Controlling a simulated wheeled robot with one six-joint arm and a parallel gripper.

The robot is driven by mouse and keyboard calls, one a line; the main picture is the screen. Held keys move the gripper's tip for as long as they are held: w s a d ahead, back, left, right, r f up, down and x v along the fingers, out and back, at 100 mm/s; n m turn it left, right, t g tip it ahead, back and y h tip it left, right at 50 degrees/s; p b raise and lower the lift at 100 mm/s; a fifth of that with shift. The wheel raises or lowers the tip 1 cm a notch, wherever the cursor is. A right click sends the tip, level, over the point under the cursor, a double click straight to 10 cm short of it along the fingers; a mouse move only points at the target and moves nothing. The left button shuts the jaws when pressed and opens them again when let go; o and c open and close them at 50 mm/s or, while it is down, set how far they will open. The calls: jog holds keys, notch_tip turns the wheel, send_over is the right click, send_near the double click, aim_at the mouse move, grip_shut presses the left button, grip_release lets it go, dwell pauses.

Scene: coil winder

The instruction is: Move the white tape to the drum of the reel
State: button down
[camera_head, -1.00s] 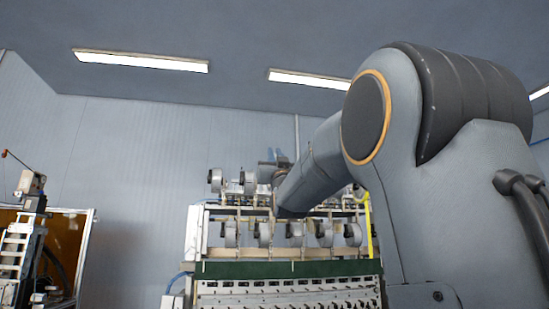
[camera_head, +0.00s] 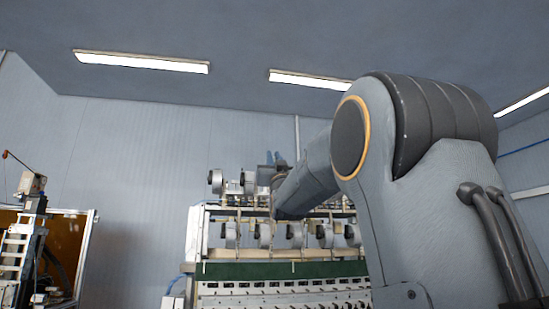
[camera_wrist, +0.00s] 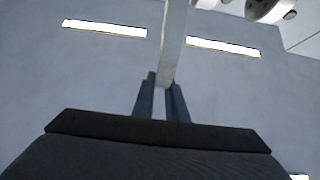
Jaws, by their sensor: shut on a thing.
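In the wrist view, the white tape (camera_wrist: 173,45) is a pale strip running from the top edge down between the two blue-grey fingers. My gripper (camera_wrist: 164,82) is shut on it. In the head view, my gripper (camera_head: 276,158) points upward beside the upper row of grey reels on the winder. One upper reel (camera_head: 215,181) is clear at the left, and another (camera_head: 248,180) stands close to the gripper. Part of a round, drum-like thing (camera_wrist: 270,8) shows at the top right of the wrist view. I cannot tell which reel is the one named, and the tape is not distinguishable in the head view.
The coil winder (camera_head: 285,270) has a lower row of reels (camera_head: 265,235) above a green band. My arm hides its right side. Another machine (camera_head: 25,230) stands at far left by an orange-brown panel (camera_head: 65,240). Free air lies above the winder.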

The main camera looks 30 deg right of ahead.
jog(key=shift+w+d+p, duration=0.1)
jog(key=shift+w+d, duration=0.2)
jog(key=shift+w, duration=0.65)
jog(key=shift+w+d+p, duration=0.15)
jog(key=shift+w+d, duration=0.1)
jog(key=shift+w, duration=0.75)
jog(key=shift+w+d+p, duration=0.1)
jog(key=shift+w+d, duration=0.2)
jog(key=shift+w, duration=0.65)
jog(key=shift+w, duration=0.1)
jog(key=w+d+p, duration=0.2)
jog(key=w, duration=0.5)
jog(key=shift+w+p, duration=0.25)
jog(key=shift+p, duration=0.1)
jog(key=shift+s+d+b, duration=0.15)
jog(key=shift+s+d, duration=0.05)
jog(key=shift+d, duration=0.55)
jog(key=shift+s+d+b, duration=0.15)
jog(key=shift+s+d, duration=0.05)
jog(key=shift+d, duration=0.5)
jog(key=shift+s+d, duration=0.1)
jog(key=shift+d, duration=0.25)
jog(key=shift+s+d, duration=0.2)
jog(key=shift+d, duration=0.5)
